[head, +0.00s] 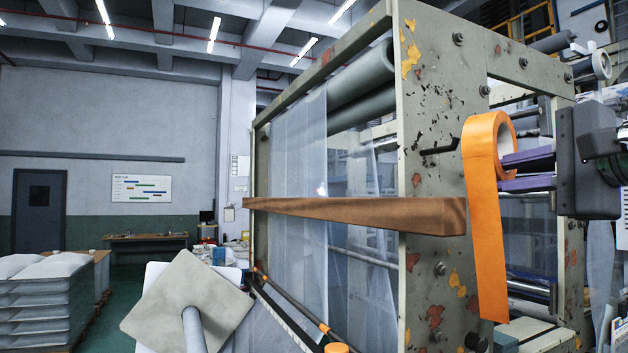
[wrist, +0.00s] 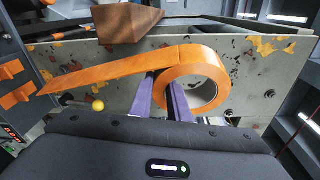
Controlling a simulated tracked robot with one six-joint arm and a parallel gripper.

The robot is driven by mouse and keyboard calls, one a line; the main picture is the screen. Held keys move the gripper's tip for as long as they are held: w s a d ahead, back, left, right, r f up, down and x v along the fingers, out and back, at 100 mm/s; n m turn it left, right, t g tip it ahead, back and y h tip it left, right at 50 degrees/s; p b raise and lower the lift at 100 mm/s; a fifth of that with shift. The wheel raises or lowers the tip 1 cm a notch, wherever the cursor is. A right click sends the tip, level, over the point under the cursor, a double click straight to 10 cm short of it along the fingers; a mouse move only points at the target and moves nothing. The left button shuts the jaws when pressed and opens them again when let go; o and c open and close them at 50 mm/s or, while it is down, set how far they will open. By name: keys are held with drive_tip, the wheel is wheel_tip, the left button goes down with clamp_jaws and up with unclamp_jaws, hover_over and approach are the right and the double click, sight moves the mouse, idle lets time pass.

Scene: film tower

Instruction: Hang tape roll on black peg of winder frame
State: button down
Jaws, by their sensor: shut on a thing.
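The orange tape roll (head: 480,135) is in my gripper (head: 502,172), with a long loose strip hanging down. The purple fingers are shut on the roll's ring wall, one inside the hole and one outside. In the wrist view the roll (wrist: 200,67) sits between the fingers (wrist: 163,92), its strip running left. The black peg (head: 439,150) sticks out of the winder frame's (head: 440,110) grey side plate. In the head view its upturned tip shows just left of the roll, at about the roll's height. I cannot make out the peg in the wrist view; the roll may hide it.
A brown wooden beam (head: 360,212) juts across the frame below the peg, ending left of the hanging strip. It also shows at the top of the wrist view (wrist: 128,22). A yellow knob (wrist: 98,105) is below the strip. Bolts stud the side plate.

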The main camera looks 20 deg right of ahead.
drive_tip(key=shift+s+d, duration=0.15)
drive_tip(key=shift+w, duration=0.2)
drive_tip(key=w+f, duration=0.1)
drive_tip(key=w, duration=0.9)
drive_tip(key=shift+w+a+f, duration=0.2)
drive_tip(key=shift+w+f, duration=0.15)
drive_tip(key=shift+w, duration=0.05)
idle(1.5)
idle(0.7)
drive_tip(key=c, duration=1.6)
unclamp_jaws()
